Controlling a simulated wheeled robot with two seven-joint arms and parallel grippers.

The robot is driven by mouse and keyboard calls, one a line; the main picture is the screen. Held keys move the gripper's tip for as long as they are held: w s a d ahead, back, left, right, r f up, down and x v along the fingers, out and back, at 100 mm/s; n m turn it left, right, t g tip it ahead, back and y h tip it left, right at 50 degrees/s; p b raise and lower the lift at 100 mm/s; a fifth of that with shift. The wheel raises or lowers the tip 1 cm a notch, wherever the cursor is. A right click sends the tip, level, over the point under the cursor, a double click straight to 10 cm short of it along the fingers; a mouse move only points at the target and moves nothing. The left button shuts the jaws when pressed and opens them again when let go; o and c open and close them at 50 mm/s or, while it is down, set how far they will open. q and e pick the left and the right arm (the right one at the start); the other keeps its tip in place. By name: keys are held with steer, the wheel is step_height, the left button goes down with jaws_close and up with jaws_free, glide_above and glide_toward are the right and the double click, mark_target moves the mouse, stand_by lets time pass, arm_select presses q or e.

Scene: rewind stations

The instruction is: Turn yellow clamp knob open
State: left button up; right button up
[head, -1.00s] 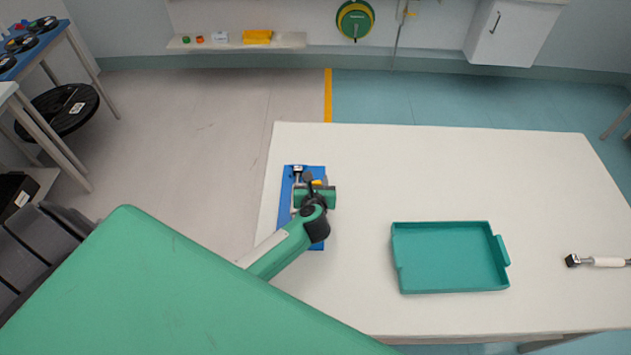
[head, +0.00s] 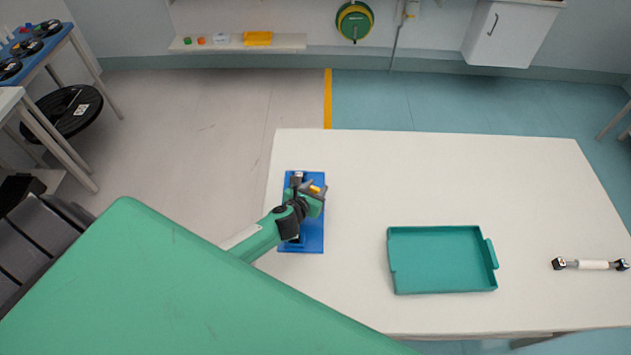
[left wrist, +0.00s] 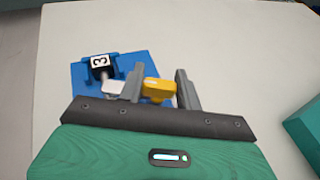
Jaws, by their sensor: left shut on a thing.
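The yellow clamp knob (left wrist: 158,89) shows in the left wrist view between the two grey fingers of my left gripper (left wrist: 158,88). In the head view only a bit of the yellow knob (head: 315,189) shows at the gripper. My left gripper (head: 316,190) is shut on the knob, over the blue base plate (head: 315,240) on the white table. A black block marked 3 (left wrist: 101,65) sits in a blue holder on the plate, left of the knob, with a pale part beside it. My right gripper is not in view.
A teal tray (head: 442,291) stands on the white table (head: 450,170), right of the blue plate. A white rod with black ends (head: 591,265) lies near the table's right edge. The table behind the tray is clear.

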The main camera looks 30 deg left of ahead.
arm_select(q)
steer(key=m+h+p, duration=0.2)
steer(key=m+h, duration=0.1)
steer(key=shift+a+r+g, duration=0.1)
steer(key=shift+r+g, duration=0.1)
steer(key=shift+g, duration=0.1)
steer(key=shift+f+m+g+h, duration=0.2)
steer(key=shift+m+g+h, duration=0.1)
steer(key=shift+m+h, duration=0.65)
steer(key=shift+m+g+h, duration=0.3)
steer(key=shift+m+h, duration=0.05)
steer(key=shift+h, duration=0.3)
steer(key=shift+f+m+g+h+b, duration=0.2)
steer(key=shift+m+g+h+b, duration=0.3)
steer(key=shift+m+h, duration=0.35)
steer(key=m+g+h+b, duration=0.2)
steer(key=m+h+b, duration=0.1)
steer(key=shift+g, duration=0.4)
steer(key=shift+r+m+g+h+b, duration=0.15)
steer(key=shift+m+g+h+b, duration=0.4)
steer(key=shift+m+g+b, duration=0.85)
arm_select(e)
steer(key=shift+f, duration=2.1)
arm_select(q)
steer(key=o, duration=1)
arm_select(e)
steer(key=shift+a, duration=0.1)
